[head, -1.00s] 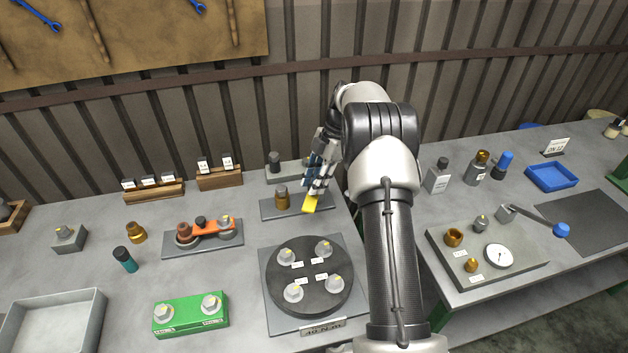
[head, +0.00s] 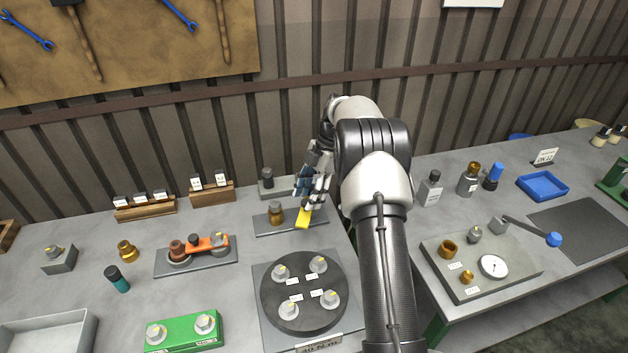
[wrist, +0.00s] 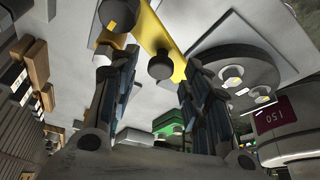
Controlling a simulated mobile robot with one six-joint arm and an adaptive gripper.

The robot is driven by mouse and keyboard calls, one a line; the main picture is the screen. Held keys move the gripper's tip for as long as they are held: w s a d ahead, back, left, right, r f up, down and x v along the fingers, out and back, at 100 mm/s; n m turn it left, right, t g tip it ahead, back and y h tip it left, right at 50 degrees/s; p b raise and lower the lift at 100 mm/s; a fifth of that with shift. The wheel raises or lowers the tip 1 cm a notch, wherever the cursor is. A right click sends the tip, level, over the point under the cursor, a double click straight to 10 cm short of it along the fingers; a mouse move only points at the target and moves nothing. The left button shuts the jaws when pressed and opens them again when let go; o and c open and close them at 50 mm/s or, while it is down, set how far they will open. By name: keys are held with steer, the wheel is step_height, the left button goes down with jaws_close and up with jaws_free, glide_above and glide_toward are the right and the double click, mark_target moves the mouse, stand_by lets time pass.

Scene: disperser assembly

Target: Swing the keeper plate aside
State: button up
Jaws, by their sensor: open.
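The yellow keeper plate (head: 303,218) shows on the grey base plate (head: 262,226), right of a bronze cylindrical part (head: 276,214). In the wrist view the keeper plate (wrist: 150,32) is a flat yellow bar with a dark round knob (wrist: 160,66). It runs toward the bronze part with a grey top (wrist: 117,16). My gripper (head: 312,197) is directly at the keeper plate, its fingers pointing down. In the wrist view my gripper (wrist: 155,82) is open, with the knob between the spread fingers. Neither finger clearly touches it. The fingers partly hide the plate in the head view.
A round dark turntable (head: 303,290) with several bolts stands just in front. An orange link fixture (head: 205,243) is left, and wooden racks (head: 145,208) are behind it. A grey block with a dark knob (head: 267,178) stands behind.

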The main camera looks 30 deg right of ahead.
steer(key=v, duration=1.1)
steer(key=shift+d, duration=0.1)
steer(key=s+a+r+m+t+h, duration=0.25)
steer(key=s+a+r+m, duration=0.75)
steer(key=a+r, duration=0.65)
steer(key=s+a+f+m, duration=0.2)
steer(key=s+m, duration=0.1)
steer(key=s, duration=0.5)
steer(key=s+a+f+m+t+h, duration=0.1)
steer(key=s+a+f+m, duration=0.1)
steer(key=s, duration=0.6)
steer(key=s+a+f+m+t+h, duration=0.1)
steer(key=s+a+f+m, duration=0.2)
steer(key=s, duration=0.5)
steer(key=shift+a+f+m, duration=0.3)
steer(key=shift+a+f, duration=0.35)
steer(key=shift+f, duration=0.05)
